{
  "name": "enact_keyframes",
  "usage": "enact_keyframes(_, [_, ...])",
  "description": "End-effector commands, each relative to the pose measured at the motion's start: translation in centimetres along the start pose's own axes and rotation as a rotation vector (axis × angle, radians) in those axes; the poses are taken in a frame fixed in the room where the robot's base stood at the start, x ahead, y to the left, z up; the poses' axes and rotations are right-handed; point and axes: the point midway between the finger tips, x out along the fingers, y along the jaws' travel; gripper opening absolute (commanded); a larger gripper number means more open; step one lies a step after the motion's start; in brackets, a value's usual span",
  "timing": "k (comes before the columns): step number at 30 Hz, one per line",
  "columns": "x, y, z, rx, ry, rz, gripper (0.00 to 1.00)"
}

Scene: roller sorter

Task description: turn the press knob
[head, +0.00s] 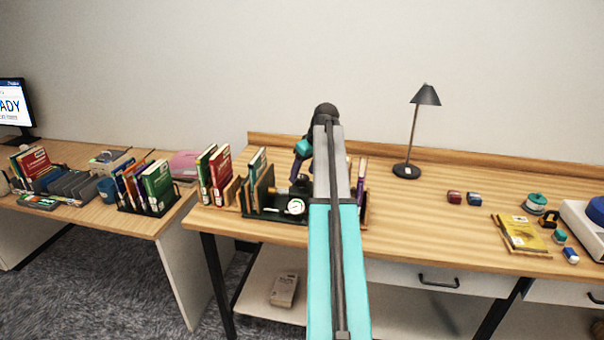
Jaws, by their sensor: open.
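The press (268,213) stands near the front left of the right-hand wooden table. It has a dark green base, upright plates with books between them, and a round white dial (295,206) on its front. A small brass-coloured part (282,190), which may be the knob, shows just above the dial. My gripper (299,188) is small and dark here, and hangs down at the press, just right of the brass part. It is open. I cannot tell whether it touches anything. My arm hides the right part of the press.
A black lamp (406,171) stands behind to the right. Red and blue small blocks (464,198), a yellow packet (521,234) and a teal tape roll (535,203) lie further right. Books (214,172) stand left of the press. The table's middle is clear.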

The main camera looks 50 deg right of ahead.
Motion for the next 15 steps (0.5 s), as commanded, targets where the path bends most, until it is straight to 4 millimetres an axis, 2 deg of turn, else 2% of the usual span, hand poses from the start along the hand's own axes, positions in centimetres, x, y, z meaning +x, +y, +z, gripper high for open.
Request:
enact_keyframes(6, [1.4,0.0,0.0,0.0,-0.001,0.0,0.63])
enact_keyframes(15, [1.6,-0.1,0.0,-0.001,0.0,0.0,0.63])
